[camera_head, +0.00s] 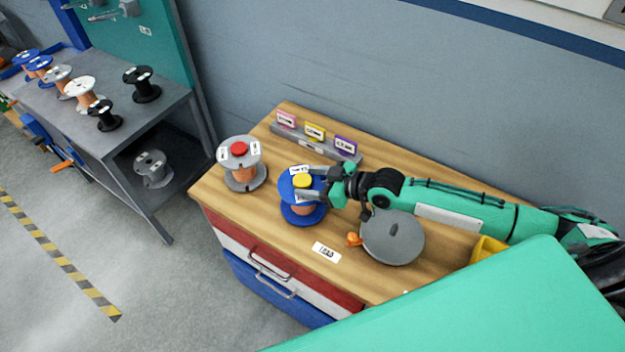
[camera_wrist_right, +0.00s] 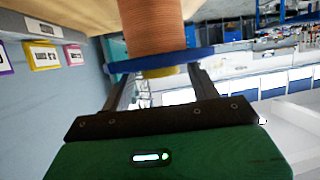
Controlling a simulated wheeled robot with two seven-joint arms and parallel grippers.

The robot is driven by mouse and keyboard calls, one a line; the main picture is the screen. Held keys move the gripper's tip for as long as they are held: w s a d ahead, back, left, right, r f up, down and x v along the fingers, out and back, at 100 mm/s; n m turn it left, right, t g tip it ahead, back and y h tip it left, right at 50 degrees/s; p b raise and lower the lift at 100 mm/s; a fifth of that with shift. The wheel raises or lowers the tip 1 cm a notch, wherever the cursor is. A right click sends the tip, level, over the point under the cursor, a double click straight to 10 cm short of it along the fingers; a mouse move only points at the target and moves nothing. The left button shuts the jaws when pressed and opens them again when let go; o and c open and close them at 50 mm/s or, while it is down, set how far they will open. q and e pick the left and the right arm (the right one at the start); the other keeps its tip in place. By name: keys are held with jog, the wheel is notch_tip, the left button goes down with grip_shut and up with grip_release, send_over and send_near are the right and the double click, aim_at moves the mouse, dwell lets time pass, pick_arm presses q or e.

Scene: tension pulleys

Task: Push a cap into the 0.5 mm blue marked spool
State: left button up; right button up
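The blue-flanged spool (camera_head: 288,208) with copper-coloured wire stands upright on the wooden workbench top. A yellow cap (camera_head: 302,180) sits on its upper flange; I cannot tell how deep it is seated. In the right wrist view the blue flange (camera_wrist_right: 160,62) shows with the yellow cap (camera_wrist_right: 160,72) against it. My right gripper (camera_head: 311,182) reaches in from the right at flange height. Its fingers are apart, one on each side of the cap, and it also shows in the wrist view (camera_wrist_right: 160,82). Small gaps appear between fingers and cap. My left gripper is out of view.
A grey spool (camera_head: 241,183) with a red cap (camera_head: 238,149) stands left of the blue one. A grey disc (camera_head: 392,240) lies under my right arm. A rack of pink, yellow and purple labels (camera_head: 315,145) stands behind. A side table (camera_head: 100,130) holds several spools.

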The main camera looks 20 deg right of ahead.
jog(key=shift+s+d+f, duration=0.1)
jog(key=shift+s+f, duration=0.1)
jog(key=shift+f, duration=0.1)
jog(key=shift+s+d+r, duration=0.1)
jog(key=shift+d, duration=0.05)
jog(key=b+v, duration=0.2)
jog(key=v, duration=1.1)
jog(key=shift+r, duration=0.4)
